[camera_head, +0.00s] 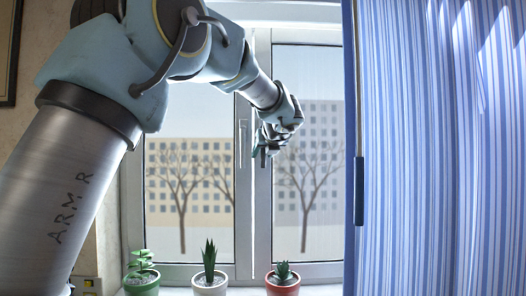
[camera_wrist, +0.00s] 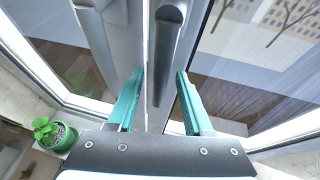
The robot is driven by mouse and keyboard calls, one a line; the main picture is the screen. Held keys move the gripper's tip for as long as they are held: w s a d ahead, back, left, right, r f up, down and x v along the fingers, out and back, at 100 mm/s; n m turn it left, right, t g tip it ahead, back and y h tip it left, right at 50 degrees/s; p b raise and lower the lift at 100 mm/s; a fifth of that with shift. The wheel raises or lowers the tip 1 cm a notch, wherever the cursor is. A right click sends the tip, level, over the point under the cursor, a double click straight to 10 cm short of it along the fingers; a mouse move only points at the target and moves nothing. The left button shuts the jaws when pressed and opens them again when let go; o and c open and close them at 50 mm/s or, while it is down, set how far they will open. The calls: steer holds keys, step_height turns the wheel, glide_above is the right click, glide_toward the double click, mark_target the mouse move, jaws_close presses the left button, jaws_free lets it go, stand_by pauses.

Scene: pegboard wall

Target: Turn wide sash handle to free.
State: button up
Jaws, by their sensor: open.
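A dark grey handle (camera_wrist: 168,45) shows in the wrist view, running down the window frame from the top middle. Its lower end lies between my fingers, and I cannot tell whether they touch it. My gripper (camera_wrist: 156,75) is open, one teal finger on each side of the handle. In the head view, my gripper (camera_head: 264,153) is in front of the middle of the window and hides part of the frame there. A pale upright handle (camera_head: 243,143) shows just left of it, on the left sash. I cannot tell which handle is the wide sash's.
A blue striped curtain (camera_head: 430,150) covers the right side, with a dark rod (camera_head: 359,190) at its edge. On the sill are plants in a green pot (camera_head: 142,285), a white pot (camera_head: 209,285) and a red pot (camera_head: 283,288). The space between gripper and pots is clear.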

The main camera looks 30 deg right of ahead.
steer(key=shift+w, duration=0.15)
steer(key=shift+c, duration=0.3)
jaws_close()
stand_by(1.1)
